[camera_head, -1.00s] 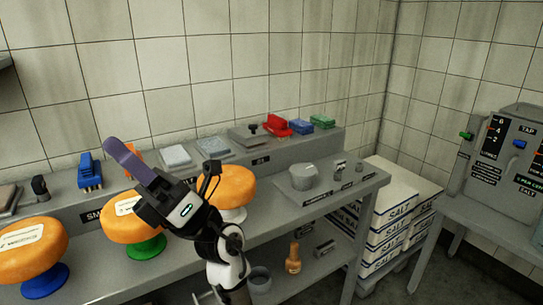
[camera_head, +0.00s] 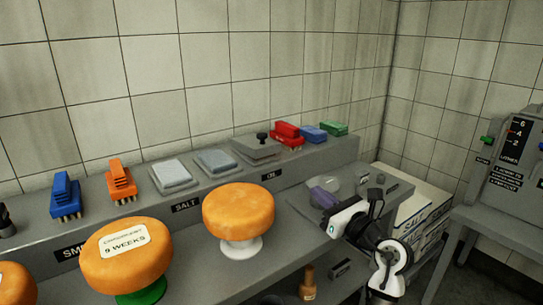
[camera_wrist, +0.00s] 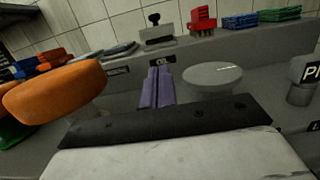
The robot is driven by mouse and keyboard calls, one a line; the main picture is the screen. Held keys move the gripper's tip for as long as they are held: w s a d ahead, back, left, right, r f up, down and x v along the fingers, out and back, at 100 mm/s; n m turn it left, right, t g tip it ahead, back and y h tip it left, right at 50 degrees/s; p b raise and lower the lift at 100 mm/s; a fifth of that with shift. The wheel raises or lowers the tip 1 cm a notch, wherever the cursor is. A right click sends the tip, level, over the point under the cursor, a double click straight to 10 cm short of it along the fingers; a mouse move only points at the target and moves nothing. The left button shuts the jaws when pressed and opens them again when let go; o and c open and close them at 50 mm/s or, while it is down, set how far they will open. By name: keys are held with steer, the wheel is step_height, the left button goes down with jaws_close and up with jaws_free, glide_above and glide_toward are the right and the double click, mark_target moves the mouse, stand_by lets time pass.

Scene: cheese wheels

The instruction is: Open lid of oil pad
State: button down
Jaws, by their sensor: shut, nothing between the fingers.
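The oil pad (camera_head: 258,150) is a flat grey box whose lid has a black knob (camera_head: 262,138). It sits on the raised back shelf above the OIL label (camera_head: 271,176). In the wrist view the oil pad (camera_wrist: 156,36) is straight ahead and beyond my fingers, with the knob (camera_wrist: 153,18) upright on top. My gripper (camera_head: 320,196) has purple fingers, shut and empty. It is in front of the shelf, to the right of and below the oil pad, and apart from it. In the wrist view my gripper (camera_wrist: 157,76) points toward the oil pad.
An orange cheese wheel (camera_head: 238,208) on a white stand is left of my gripper. A red brush (camera_head: 287,133) and a blue brush (camera_head: 313,134) are right of the oil pad; grey pads (camera_head: 215,161) are left.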

steer(key=p+x, duration=0.4)
steer(key=x, duration=1.5)
steer(key=shift+s+a, duration=0.1)
steer(key=shift+r, duration=0.1)
